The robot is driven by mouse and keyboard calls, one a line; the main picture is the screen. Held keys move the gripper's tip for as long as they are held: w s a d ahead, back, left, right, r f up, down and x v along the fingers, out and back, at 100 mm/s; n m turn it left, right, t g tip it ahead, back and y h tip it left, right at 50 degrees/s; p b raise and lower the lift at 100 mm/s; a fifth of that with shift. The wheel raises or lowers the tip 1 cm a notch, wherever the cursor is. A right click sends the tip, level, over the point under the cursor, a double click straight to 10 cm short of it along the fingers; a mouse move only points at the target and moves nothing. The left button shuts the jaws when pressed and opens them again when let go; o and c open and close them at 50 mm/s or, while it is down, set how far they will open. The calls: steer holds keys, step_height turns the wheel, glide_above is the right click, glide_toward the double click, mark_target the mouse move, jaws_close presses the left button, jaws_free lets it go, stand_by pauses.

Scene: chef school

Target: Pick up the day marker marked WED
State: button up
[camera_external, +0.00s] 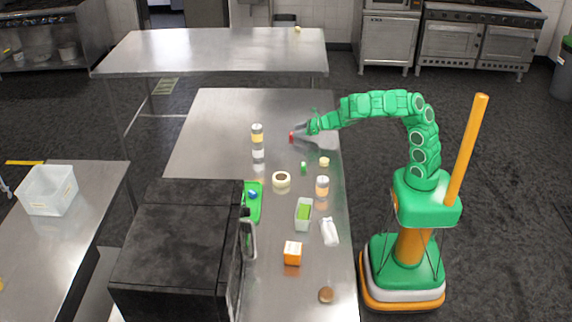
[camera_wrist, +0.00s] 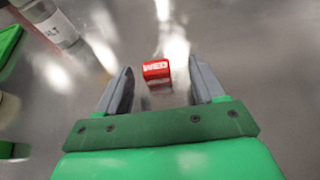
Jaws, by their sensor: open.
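The day marker marked WED (camera_wrist: 157,70) is a small red block with white letters on the steel table. In the wrist view it sits just beyond my fingertips, roughly midway between them. My gripper (camera_wrist: 162,85) is open and empty, with one grey finger on each side. In the external view my gripper (camera_external: 299,134) reaches in from the right, low over the table, and the red marker (camera_external: 291,137) shows at its tip.
Clear jars with labels (camera_external: 257,140) stand left of my gripper; one (camera_wrist: 55,28) reads "LT" in the wrist view. A green item (camera_external: 303,168), a bowl (camera_external: 281,180) and a jar (camera_external: 322,187) are nearer the camera. The table (camera_external: 225,115) is clear behind the gripper.

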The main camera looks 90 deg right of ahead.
steer(key=w, duration=0.1)
steer(key=w+f, duration=0.1)
steer(key=shift+w+a+f, duration=0.2)
steer(key=shift+w+f, duration=0.1)
steer(key=shift+w, duration=0.05)
steer(key=shift+x, duration=0.85)
steer(key=shift+r, duration=0.1)
steer(key=c, duration=1)
